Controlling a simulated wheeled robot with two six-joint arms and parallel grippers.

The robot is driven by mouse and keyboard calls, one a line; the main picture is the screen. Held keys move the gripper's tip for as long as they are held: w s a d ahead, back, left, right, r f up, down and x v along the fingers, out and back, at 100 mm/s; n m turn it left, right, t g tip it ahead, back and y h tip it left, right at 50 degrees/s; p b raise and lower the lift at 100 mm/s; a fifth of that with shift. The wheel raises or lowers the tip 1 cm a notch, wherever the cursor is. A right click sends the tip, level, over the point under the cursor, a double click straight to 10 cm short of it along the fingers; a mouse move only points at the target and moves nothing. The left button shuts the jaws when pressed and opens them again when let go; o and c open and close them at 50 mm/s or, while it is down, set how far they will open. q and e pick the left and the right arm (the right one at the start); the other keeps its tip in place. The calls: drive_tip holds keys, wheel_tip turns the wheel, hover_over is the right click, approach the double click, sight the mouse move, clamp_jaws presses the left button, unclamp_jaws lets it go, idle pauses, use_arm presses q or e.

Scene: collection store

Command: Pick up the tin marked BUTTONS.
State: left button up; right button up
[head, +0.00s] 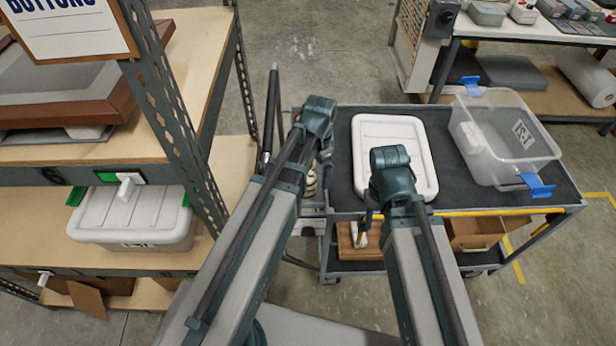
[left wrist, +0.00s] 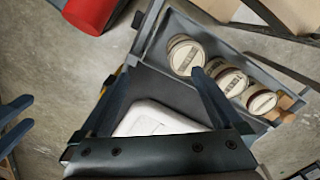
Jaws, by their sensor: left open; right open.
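Several round tins with pale lids stand in a row in a grey tray (left wrist: 158,32) in the left wrist view. The nearest tin (left wrist: 185,56), a middle tin (left wrist: 229,81) and a far tin (left wrist: 262,102) carry labels too small to read, so I cannot tell which is marked BUTTONS. My left gripper (left wrist: 165,70) is open and empty, its right finger close in front of the nearest tin. In the head view my left arm hides most of the tins. Two blue prongs, seemingly my right gripper (left wrist: 15,122), stand apart at the left wrist view's edge.
A cart (head: 340,150) carries a white lidded box (head: 410,135) and a clear bin (head: 490,150) with blue latches. A shelf rack (head: 160,110) at left bears a partly cropped BUTTONS sign (head: 70,35) and a lidded tub (head: 135,215). Clear floor lies behind.

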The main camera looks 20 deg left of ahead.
use_arm(q)
drive_tip(key=shift+m, duration=0.4)
drive_tip(key=w+a+r, duration=0.1)
drive_tip(key=w+a+r+p, duration=0.1)
drive_tip(key=shift+w+a+r, duration=0.2)
drive_tip(key=shift+w, duration=0.15)
drive_tip(key=shift+w+a, duration=0.2)
drive_tip(key=shift+a, duration=0.15)
wheel_tip(320, 180, down, 14)
drive_tip(key=b, duration=1.3)
drive_tip(key=shift+a+b, duration=0.1)
drive_tip(key=shift+b, duration=0.2)
use_arm(e)
wheel_tip(320, 180, down, 12)
drive_tip(key=shift+r, duration=0.25)
use_arm(q)
drive_tip(key=shift+r, duration=0.1)
clamp_jaws()
